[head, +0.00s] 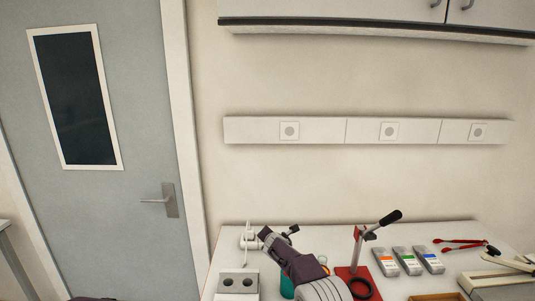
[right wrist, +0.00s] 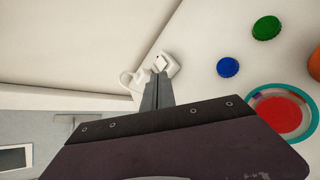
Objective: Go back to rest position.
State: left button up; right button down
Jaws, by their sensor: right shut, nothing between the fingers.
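My right gripper (right wrist: 157,82) shows in the right wrist view with its two grey fingers together and nothing between them. It points toward a white plug-like device by the wall, and I cannot tell the gap between them. In the head view my right arm comes up from the bottom middle, over the counter, and its dark end (head: 265,236) leans to the left. The fingers are hard to make out there.
Blue (right wrist: 228,67) and green (right wrist: 267,28) caps lie right of the fingers. A door (head: 110,130) is left.

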jog(key=w+d+r, duration=0.2)
jog(key=d+r, duration=0.1)
jog(key=r, duration=0.5)
jog(key=s+d+r+m+h, duration=0.2)
jog(key=s+d+r+m, duration=0.35)
jog(key=s+d, duration=0.3)
jog(key=s+d+f+m+g, duration=0.1)
jog(key=s+d+f+m, duration=0.15)
jog(key=s, duration=0.35)
jog(key=s+d+f+m+g, duration=0.1)
jog(key=s+d+m+g, duration=0.1)
jog(key=s+m, duration=0.3)
jog(key=s+d+f+m+g, duration=0.1)
jog(key=s+d+f+m, duration=0.1)
jog(key=s, duration=0.6)
jog(key=s+f+m+g, duration=0.2)
jog(key=s+f+m, duration=0.1)
jog(key=s, duration=0.4)
jog(key=s+a+f+m+g+y, duration=0.1)
jog(key=s+f+m+g, duration=0.1)
jog(key=s+f+m, duration=0.2)
jog(key=s+f+m+g, duration=0.2)
jog(key=s+m, duration=0.4)
jog(key=s, duration=0.3)
jog(key=shift+s+a+f, duration=0.3)
jog(key=shift+a+f, duration=0.05)
jog(key=shift+f, duration=0.4)
